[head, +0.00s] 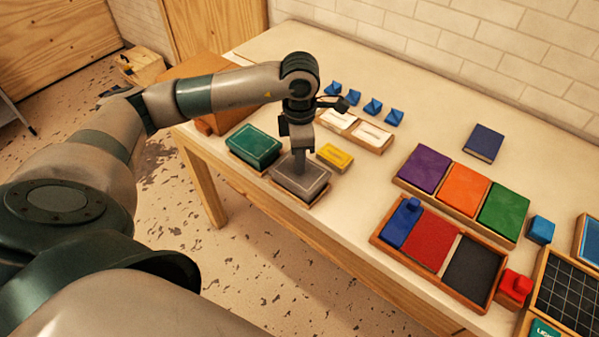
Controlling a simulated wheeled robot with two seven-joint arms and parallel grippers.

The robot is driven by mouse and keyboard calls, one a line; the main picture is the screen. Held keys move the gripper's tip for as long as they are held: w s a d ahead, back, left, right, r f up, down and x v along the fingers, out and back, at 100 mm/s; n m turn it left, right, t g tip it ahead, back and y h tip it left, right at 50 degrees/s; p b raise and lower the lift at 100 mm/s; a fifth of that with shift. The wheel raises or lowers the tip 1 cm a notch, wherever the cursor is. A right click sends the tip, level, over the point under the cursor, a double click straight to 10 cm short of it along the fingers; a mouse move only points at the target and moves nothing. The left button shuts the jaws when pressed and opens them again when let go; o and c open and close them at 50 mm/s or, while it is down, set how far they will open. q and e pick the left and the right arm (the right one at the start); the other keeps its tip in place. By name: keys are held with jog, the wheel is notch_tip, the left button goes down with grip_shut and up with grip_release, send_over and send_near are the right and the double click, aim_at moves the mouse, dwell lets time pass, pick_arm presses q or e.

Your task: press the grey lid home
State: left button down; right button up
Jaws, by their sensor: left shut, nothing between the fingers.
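The grey lid (301,179) lies over a shallow wooden-edged base near the table's front edge. My left gripper (299,171) is shut and empty, pointing straight down with its fingertips at the top of the lid, near the middle. It looks to be touching the lid, but the exact contact is hard to tell. The lid looks about level; whether it is fully seated cannot be told. My right gripper is not in view.
A green lidded box (254,145) stands close left and a yellow block (334,157) close right. Two white-topped pieces (372,136) and several blue pieces (373,106) lie behind. Trays with coloured blocks (464,190) fill the right. The table (350,205) is bare between.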

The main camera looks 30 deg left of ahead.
pick_arm(q)
jog(key=shift+f+b, duration=0.35)
jog(key=shift+f, duration=0.05)
jog(key=shift+s+d+f, duration=0.1)
jog(key=shift+s+f, duration=0.1)
dwell(1.0)
jog(key=shift+r, duration=0.1)
jog(key=shift+w+r+p, duration=0.2)
jog(key=shift+r+p, duration=0.15)
jog(key=shift+r, duration=0.45)
notch_tip(320, 180, up, 7)
jog(key=p, duration=0.2)
jog(key=shift+f+p, duration=0.2)
jog(key=shift+p, duration=0.15)
dwell(0.4)
